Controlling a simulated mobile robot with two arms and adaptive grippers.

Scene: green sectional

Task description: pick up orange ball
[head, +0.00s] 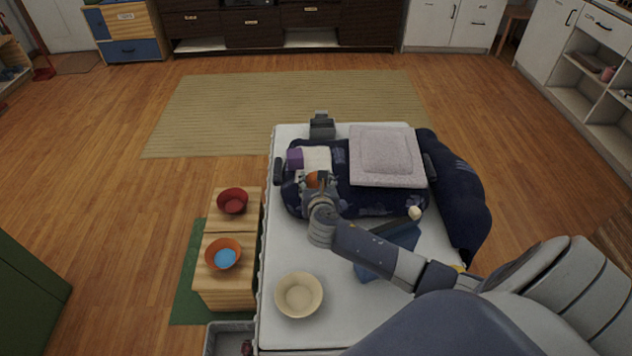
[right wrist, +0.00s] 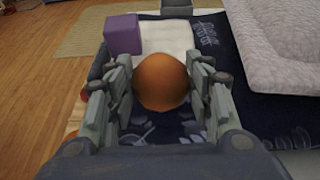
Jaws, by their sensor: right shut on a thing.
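The orange ball (right wrist: 162,82) sits between the fingers of my right gripper (right wrist: 160,95) in the right wrist view. The right gripper is shut on it, with a finger on each side. In the head view the ball (head: 313,180) is partly hidden by the right gripper (head: 318,184), over the dark blue patterned cloth (head: 365,195) on the white table. I cannot tell whether the ball still touches the cloth. My left gripper is not in view.
A purple block (head: 294,158) and a grey-pink cushion (head: 387,155) lie near the ball. A beige bowl (head: 299,295) stands on the white table (head: 272,250). Left of it, wooden stools hold a red bowl (head: 232,201) and an orange bowl (head: 222,246).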

